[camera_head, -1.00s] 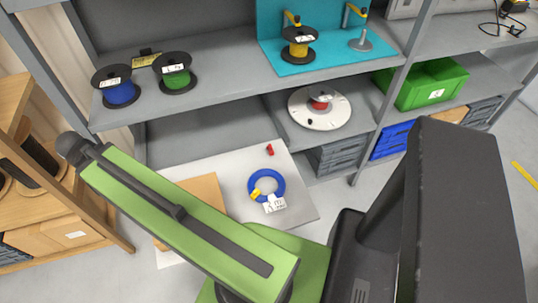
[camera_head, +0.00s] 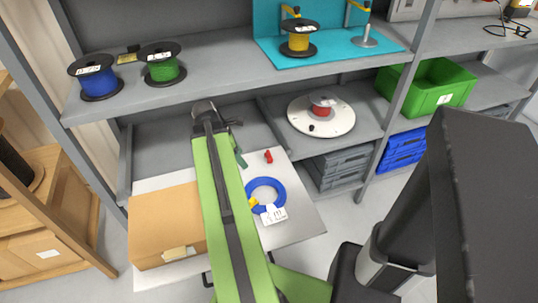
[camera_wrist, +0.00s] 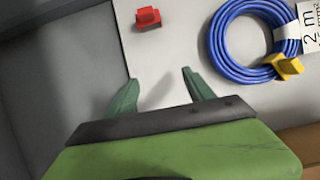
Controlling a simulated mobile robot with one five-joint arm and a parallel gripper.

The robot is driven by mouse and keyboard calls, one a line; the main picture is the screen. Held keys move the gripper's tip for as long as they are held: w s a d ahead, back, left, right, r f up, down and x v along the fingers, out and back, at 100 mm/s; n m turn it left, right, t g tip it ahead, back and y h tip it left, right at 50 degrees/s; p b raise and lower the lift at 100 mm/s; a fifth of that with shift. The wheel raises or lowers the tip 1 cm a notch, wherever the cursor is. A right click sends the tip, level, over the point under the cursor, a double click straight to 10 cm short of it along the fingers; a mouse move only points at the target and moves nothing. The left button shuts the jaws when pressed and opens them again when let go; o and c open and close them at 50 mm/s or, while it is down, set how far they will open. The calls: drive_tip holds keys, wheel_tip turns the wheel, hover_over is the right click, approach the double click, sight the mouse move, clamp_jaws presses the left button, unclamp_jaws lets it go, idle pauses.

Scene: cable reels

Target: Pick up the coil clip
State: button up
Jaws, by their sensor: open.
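A small red block-like clip (camera_wrist: 148,18) lies loose on the pale grey board; it also shows in the head view (camera_head: 268,156). A blue cable coil (camera_wrist: 240,45) lies to its right, with a yellow clip (camera_wrist: 288,66) around its edge and a white label. The coil shows in the head view (camera_head: 265,194) too. My gripper (camera_wrist: 160,88) is open and empty, its two green fingers pointing toward the board. The red clip is ahead of the fingers, apart from them. In the head view my arm hides much of the gripper.
A cardboard box (camera_head: 165,225) sits on the board (camera_head: 300,222), left of my arm. Above is a grey shelf (camera_head: 215,78) with blue, green and yellow reels. A white turntable (camera_head: 335,120) with a red reel is on the lower shelf, right of the board.

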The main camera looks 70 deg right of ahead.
sight(268, 151)
drive_tip(key=s+d, duration=0.4)
drive_tip(key=s, duration=0.1)
drive_tip(key=shift+s+d, duration=1.1)
drive_tip(key=shift+s, duration=0.2)
drive_tip(key=b+x, duration=0.3)
drive_tip(key=shift+f, duration=0.15)
clamp_jaws()
